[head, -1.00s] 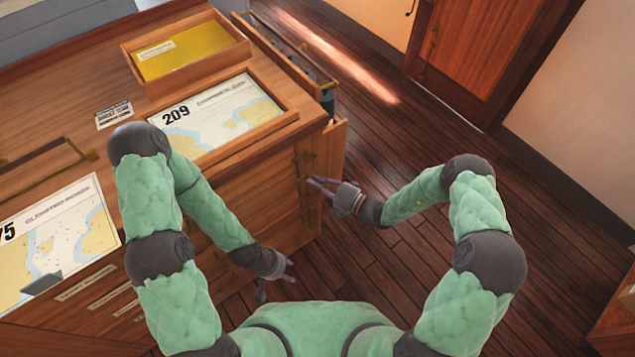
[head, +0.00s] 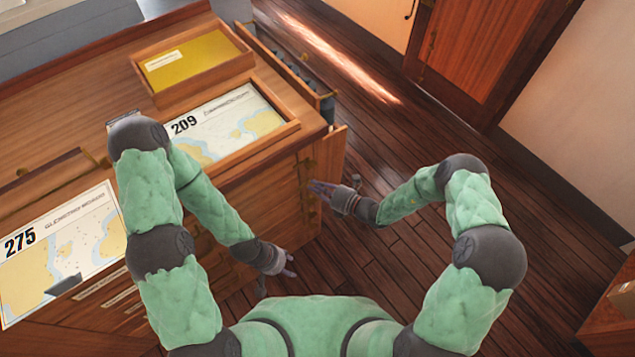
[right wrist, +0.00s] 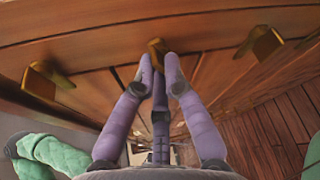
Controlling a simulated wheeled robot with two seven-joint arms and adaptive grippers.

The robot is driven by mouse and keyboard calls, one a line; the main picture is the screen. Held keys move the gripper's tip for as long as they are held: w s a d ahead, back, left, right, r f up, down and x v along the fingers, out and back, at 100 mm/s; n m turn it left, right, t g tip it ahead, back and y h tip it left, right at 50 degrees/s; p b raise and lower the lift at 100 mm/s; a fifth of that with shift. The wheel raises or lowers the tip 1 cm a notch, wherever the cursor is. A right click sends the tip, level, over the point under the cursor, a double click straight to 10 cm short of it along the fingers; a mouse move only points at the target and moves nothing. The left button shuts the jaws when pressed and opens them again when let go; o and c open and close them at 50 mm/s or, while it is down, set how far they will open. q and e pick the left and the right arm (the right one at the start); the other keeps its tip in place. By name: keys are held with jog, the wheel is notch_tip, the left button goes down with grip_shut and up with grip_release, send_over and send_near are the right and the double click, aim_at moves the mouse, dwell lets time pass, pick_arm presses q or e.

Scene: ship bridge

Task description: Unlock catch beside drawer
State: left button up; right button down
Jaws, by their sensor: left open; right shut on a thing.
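My right gripper (head: 318,188) is at the end face of the wooden chart cabinet (head: 262,190), by its brass fittings (head: 306,172). In the right wrist view, the purple fingers of my right gripper (right wrist: 158,66) are closed together on a small brass catch (right wrist: 156,45). The fingers hide part of it, so its turn is hard to tell. Two more brass pieces show there, one to the left (right wrist: 45,80) and one to the right (right wrist: 260,43). My left gripper (head: 277,282) is open and empty, low in front of the cabinet front, apart from it.
Chart 209 (head: 235,120) and a yellow folder tray (head: 190,62) lie on the cabinet top. Chart 275 (head: 62,245) is at the left. An open side bin (head: 305,78) sticks out at the back. Wooden floor (head: 400,150) is clear to the right.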

jog(key=n+p, duration=0.1)
jog(key=n+h+p, duration=0.1)
jog(key=shift+s+a+r+n+h+p, duration=0.2)
jog(key=shift+n+h+p, duration=0.1)
jog(key=shift+n+p, duration=0.1)
jog(key=shift+s+a+f+n+t+h+p, duration=0.1)
jog(key=shift+n+t+h+p, duration=0.4)
jog(key=shift+n+h+p, duration=0.7)
jog(key=shift+s+a+f+n+t+h+p, duration=0.1)
jog(key=shift+n+t+h+p, duration=0.6)
jog(key=shift+n, duration=0.9)
jog(key=c, duration=1.3)
grip_release()
jog(key=shift+w, duration=0.1)
